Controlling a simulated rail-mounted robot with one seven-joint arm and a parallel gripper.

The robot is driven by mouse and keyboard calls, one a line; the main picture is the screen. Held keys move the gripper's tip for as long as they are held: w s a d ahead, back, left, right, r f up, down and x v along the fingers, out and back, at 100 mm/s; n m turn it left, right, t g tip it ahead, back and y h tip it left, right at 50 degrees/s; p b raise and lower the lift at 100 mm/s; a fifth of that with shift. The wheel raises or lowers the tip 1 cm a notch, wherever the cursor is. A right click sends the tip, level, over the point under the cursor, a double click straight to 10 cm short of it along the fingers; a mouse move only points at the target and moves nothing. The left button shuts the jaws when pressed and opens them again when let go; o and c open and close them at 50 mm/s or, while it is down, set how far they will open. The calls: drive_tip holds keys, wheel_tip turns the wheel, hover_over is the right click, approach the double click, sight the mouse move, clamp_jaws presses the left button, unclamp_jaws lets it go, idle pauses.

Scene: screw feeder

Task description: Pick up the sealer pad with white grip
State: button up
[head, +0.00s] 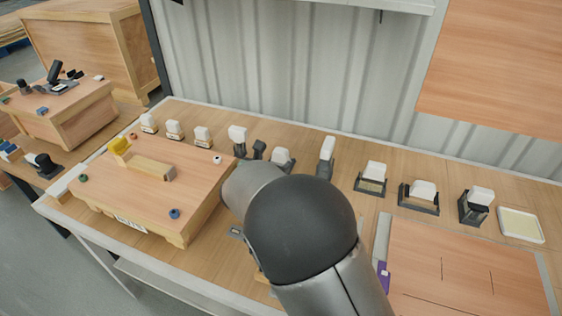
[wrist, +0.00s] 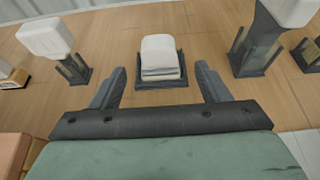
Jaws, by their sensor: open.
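A white-gripped pad (wrist: 160,55), which appears to be the sealer pad, sits upright in a low dark holder (wrist: 162,84) in the middle of the wrist view. In the head view the same white grip (head: 281,156) shows just behind my arm. My gripper (wrist: 160,70) is open and empty, with one finger toward each side of the holder. The fingers look short of the pad and apart from it. In the head view my own arm hides the gripper.
A tall white-topped tool (wrist: 45,38) stands left of the pad, and another (wrist: 292,12) stands right. Several white-gripped tools in dark holders continue along the bench, with a pale flat tray (head: 520,225) at the far right. A wooden board (head: 150,195) lies at the left.

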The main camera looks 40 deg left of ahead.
sight(279, 157)
drive_tip(key=x, duration=0.6)
drive_tip(key=shift+w+a+f, duration=0.1)
drive_tip(key=shift+w+f, duration=0.1)
drive_tip(key=shift+f, duration=0.05)
drive_tip(key=c, duration=1.1)
